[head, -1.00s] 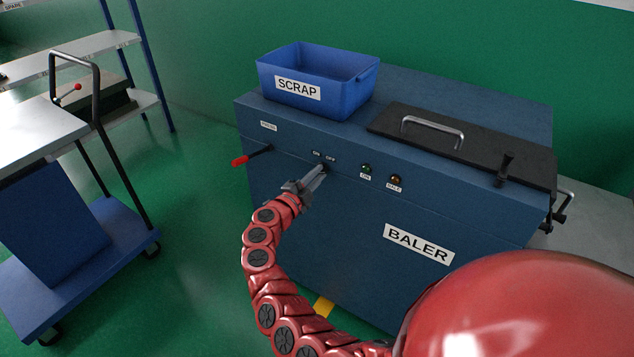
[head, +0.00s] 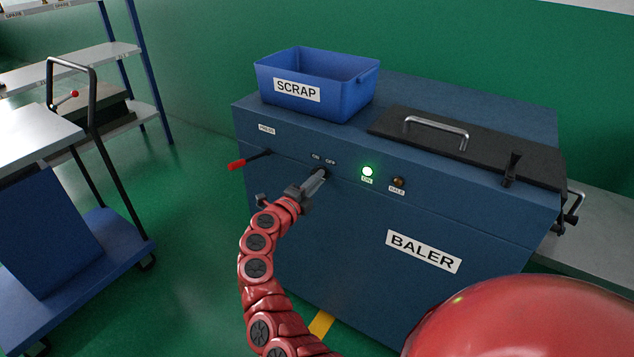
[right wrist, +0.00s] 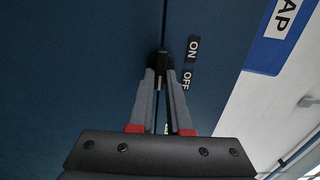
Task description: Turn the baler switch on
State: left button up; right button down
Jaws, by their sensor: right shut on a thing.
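The blue baler (head: 345,235) stands in front of me. Its small dark switch (right wrist: 157,60) sits on the front panel beside the ON and OFF labels (right wrist: 191,63). My right gripper (head: 321,178) reaches the panel just below these labels, and its fingers are shut on the switch, which they mostly hide in the head view. In the right wrist view the two fingers (right wrist: 163,80) close in on the switch from both sides. The green ON lamp (head: 367,172) right of the switch is lit. The BALE lamp (head: 398,182) is dark. My left gripper is not in view.
A blue SCRAP bin (head: 345,98) stands on the baler, left of a black lid with a handle (head: 436,122). A red-tipped press lever (head: 237,164) sticks out left of the switch. A trolley (head: 85,265) stands at the left, with open green floor between.

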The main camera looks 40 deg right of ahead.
jog(key=c, duration=0.9)
grip_release()
jog(key=shift+o, duration=0.2)
jog(key=shift+a, duration=0.1)
jog(key=v, duration=1.7)
jog(key=shift+p, duration=0.35)
jog(key=shift+s+a+f, duration=0.1)
jog(key=shift+s, duration=0.05)
